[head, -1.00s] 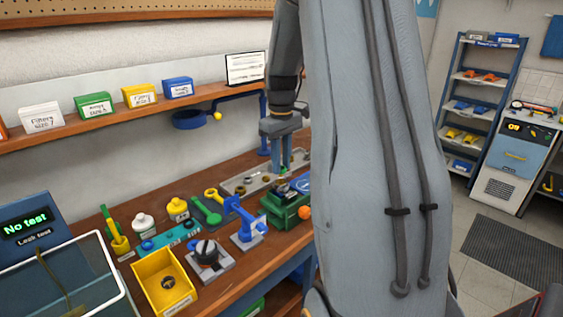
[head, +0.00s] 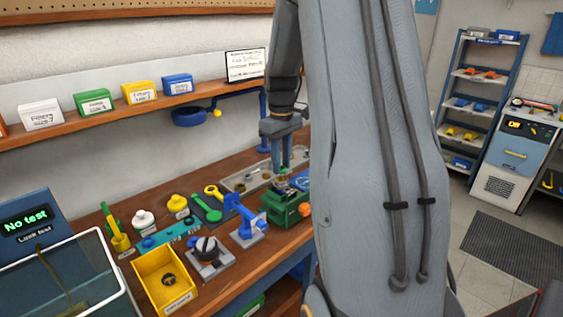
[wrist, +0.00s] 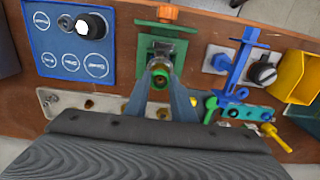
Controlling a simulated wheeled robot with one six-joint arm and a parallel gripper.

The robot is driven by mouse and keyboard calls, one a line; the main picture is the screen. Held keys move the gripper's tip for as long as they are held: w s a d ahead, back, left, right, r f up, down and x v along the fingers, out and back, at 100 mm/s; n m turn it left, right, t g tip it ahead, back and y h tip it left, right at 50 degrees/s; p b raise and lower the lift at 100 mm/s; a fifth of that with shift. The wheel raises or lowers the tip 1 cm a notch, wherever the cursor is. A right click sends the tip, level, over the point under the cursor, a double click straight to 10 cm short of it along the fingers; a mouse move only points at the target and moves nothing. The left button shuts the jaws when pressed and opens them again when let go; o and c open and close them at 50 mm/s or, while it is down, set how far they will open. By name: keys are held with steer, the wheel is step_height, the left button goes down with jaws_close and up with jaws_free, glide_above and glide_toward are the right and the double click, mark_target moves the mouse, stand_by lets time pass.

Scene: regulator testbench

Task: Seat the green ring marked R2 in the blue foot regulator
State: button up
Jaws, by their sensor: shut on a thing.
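My gripper (wrist: 161,88) is shut on a small green ring (wrist: 160,81), seen between the fingertips in the wrist view. Its R2 mark is not readable. Just past the ring is a brassy, greyish cylindrical part (wrist: 160,61) at the green clamp block (wrist: 166,42); this may be the regulator, but its blue foot cannot be made out. I cannot tell whether ring and part touch.
A grey metal tray with brass fittings (wrist: 50,99) lies near my gripper. A blue panel (wrist: 72,56) sits on one side of the block, a blue upright fixture (wrist: 238,66) on the other. A yellow bin (head: 163,279) stands at the bench front.

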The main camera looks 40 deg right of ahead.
steer(key=shift+f, duration=1.3)
stand_by(1.2)
steer(key=o, duration=1.6)
steer(key=shift+c, duration=0.2)
steer(key=shift+r, duration=0.15)
steer(key=shift+r+p, duration=2.9)
steer(key=shift+r, duration=1)
